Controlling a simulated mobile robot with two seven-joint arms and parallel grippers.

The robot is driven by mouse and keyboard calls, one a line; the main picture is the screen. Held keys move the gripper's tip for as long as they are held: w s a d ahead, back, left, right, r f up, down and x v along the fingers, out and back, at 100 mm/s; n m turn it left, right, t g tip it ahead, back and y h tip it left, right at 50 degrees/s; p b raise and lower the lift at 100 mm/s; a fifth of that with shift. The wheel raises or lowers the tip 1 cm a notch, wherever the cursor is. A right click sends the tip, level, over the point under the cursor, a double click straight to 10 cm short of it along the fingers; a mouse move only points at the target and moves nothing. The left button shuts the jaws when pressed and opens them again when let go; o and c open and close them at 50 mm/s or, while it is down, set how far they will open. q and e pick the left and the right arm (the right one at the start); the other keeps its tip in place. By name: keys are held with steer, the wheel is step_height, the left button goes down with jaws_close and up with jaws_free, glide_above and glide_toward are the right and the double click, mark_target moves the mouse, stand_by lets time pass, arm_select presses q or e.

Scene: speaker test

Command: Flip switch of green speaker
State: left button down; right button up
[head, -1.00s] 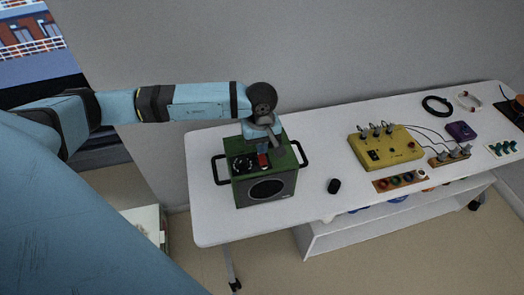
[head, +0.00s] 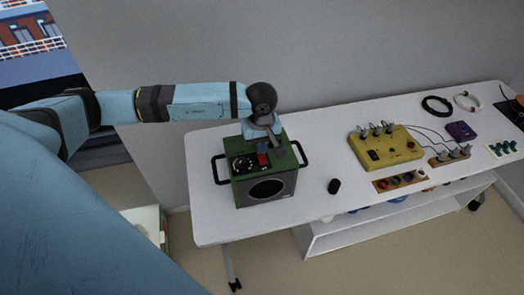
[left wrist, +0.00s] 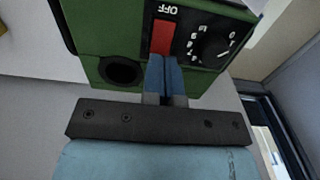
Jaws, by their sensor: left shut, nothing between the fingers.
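The green speaker (head: 286,161) stands upright on the white table, with a dark round grille on its front and a black handle on each side. Its red switch (head: 263,160) sits on the top panel. In the left wrist view the red switch (left wrist: 162,37) lies beside the word OFF and a numbered dial (left wrist: 215,43). My left gripper (head: 263,149) is over the speaker's top, shut and empty. In the left wrist view its blue fingertips (left wrist: 164,62) are right at the switch's near end; I cannot tell whether they touch. My right gripper is out of view.
On the white table (head: 310,228) to the right are a small black knob (head: 334,186), a yellow box (head: 388,150) with cables, a wooden strip with coloured rings (head: 401,182) and a purple box (head: 461,131). The grey wall is behind. Bare tabletop lies around the speaker.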

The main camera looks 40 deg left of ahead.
arm_select(q)
steer(key=shift+f+b, duration=1.25)
steer(key=shift+f, duration=0.1)
stand_by(0.5)
steer(key=shift+r, duration=0.2)
steer(key=shift+r+p, duration=0.4)
steer(key=shift+r, duration=0.1)
steer(key=shift+r+p, duration=0.95)
steer(key=shift+r, duration=1.9)
